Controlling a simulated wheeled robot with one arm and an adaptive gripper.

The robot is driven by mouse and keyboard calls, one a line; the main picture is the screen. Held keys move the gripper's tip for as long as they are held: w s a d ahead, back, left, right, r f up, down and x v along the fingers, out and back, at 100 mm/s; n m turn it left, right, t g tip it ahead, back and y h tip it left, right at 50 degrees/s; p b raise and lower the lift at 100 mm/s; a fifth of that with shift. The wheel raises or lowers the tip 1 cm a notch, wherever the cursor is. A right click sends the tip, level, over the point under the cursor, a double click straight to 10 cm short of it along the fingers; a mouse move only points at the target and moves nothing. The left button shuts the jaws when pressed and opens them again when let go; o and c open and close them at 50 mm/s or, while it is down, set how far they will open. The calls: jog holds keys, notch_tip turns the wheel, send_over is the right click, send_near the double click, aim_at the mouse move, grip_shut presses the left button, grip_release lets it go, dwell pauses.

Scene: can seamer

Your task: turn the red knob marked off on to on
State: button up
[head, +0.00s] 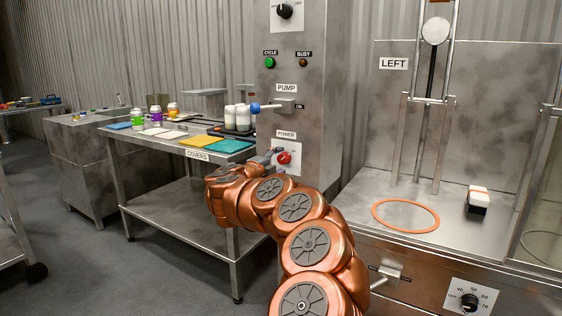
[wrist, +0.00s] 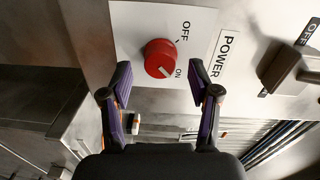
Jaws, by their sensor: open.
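The red knob (wrist: 160,58) is on a white plate (wrist: 130,25) marked OFF and ON beside the POWER label (wrist: 224,54). A pale mark on the knob shows at its lower right, on the side of the word ON. My gripper (wrist: 161,68) is open, with its two dark fingers either side of the knob's lower part in the wrist view. I cannot tell whether they touch it. In the head view the red knob (head: 284,158) sits low on the grey column, with my gripper (head: 275,153) close in front, partly hidden by my arm.
Above the knob is the PUMP lever (head: 268,107) with a blue tip; its grey body (wrist: 282,68) is at the right in the wrist view. A covers table (head: 205,155) stands left. The LEFT machine bay (head: 375,190) is right of my arm.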

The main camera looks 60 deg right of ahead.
jog(key=a, duration=1)
jog(key=shift+s+r, duration=0.25)
jog(key=shift+d, duration=0.1)
